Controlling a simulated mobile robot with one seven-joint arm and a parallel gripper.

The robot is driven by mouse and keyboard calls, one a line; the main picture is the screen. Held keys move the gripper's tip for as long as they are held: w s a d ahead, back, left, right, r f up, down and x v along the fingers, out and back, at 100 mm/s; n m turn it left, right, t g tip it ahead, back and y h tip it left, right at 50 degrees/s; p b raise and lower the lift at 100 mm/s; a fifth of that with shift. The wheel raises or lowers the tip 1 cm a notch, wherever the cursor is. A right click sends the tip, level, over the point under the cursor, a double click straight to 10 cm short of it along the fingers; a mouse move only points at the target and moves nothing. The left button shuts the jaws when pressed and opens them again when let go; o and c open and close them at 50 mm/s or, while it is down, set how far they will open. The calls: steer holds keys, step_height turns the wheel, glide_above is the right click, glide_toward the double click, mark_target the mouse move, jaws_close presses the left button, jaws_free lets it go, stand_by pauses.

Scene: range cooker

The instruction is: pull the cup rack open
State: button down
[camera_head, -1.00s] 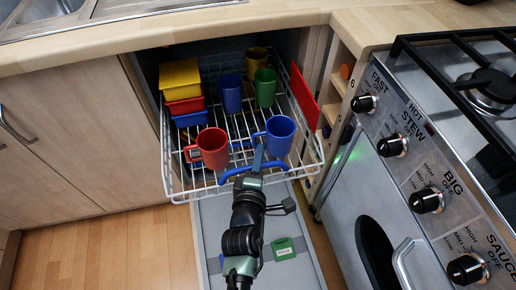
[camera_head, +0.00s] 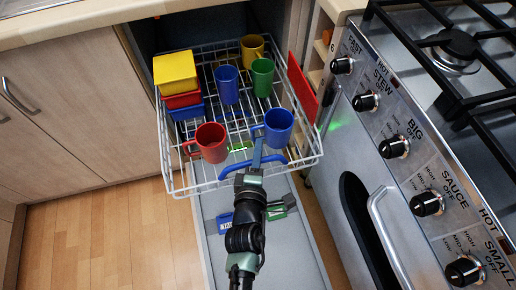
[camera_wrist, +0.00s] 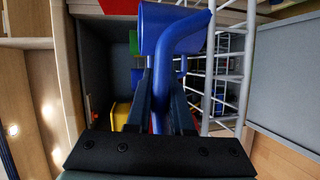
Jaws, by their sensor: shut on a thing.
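The cup rack (camera_head: 172,172) is a white wire basket that stands well out of the cabinet under the worktop. Its blue handle (camera_head: 275,164) is on the front edge, and it also shows in the wrist view (camera_wrist: 186,40). My gripper (camera_head: 256,158) is shut on this handle, with its fingers partly hiding it. In the rack are a red cup (camera_head: 212,143), a blue cup (camera_head: 278,128) close behind the handle, another blue cup (camera_head: 227,85), a green cup (camera_head: 262,78) and a yellow cup (camera_head: 252,48). The cups stand upright.
Stacked yellow, red and blue boxes (camera_head: 175,72) sit at the rack's left. A red panel (camera_head: 301,88) stands along its right side. The range cooker (camera_head: 350,160), with knobs and an oven handle, is close on the right. Wooden floor (camera_head: 110,240) lies free at left.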

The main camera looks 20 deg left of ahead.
steer(key=c, duration=0.8)
jaws_free()
steer(key=shift+s, duration=0.1)
steer(key=p+v, duration=0.1)
steer(key=v, duration=1.1)
steer(key=shift+s+p, duration=0.3)
steer(key=shift+s, duration=0.05)
steer(key=shift+d+r, duration=0.1)
steer(key=shift+r, duration=0.05)
